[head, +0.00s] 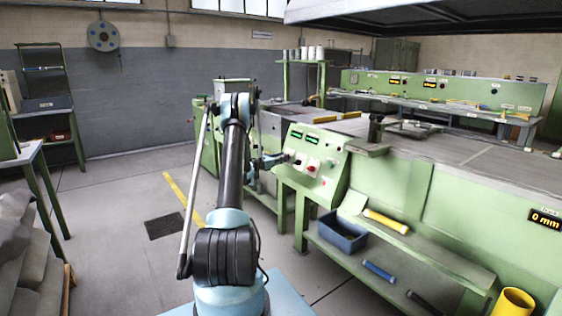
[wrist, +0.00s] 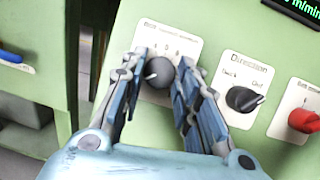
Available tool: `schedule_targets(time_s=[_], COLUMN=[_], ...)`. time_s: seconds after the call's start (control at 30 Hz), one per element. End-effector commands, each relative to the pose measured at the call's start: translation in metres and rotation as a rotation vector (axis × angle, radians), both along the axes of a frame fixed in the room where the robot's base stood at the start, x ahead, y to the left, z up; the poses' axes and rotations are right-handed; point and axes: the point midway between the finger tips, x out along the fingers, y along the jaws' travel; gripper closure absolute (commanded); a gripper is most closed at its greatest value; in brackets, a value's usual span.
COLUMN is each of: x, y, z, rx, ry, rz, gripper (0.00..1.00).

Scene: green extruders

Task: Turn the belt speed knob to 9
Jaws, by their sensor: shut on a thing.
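The belt speed knob (wrist: 158,72) is a round dark grey knob on a white dial plate (wrist: 172,40) in the wrist view. A light pointer mark shows on its left side. The numbers on the plate are too blurred to read surely. My gripper (wrist: 160,70) is shut on the knob, with one blue-grey finger on each side of it. The fingers hide the plate's lower part and sides. In the head view my gripper (head: 280,158) reaches the left part of the green control panel (head: 325,148), and the knob is not clear there.
Right of the knob are a black Direction knob (wrist: 245,98) between "Back" and "Out" and a red knob (wrist: 304,121). A green digital display (wrist: 306,8) is above. In the head view a blue bin (head: 342,232) stands on the lower shelf.

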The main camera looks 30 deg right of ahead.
Motion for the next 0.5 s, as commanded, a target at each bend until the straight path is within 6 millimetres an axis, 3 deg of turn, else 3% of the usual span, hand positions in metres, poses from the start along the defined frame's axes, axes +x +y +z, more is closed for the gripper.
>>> schedule_targets(time_s=[0.5], x=[0.0071], y=[0.0008], z=[0.0003], rx=[0.031], ry=[-0.416], rz=[-0.161], gripper=[0.94])
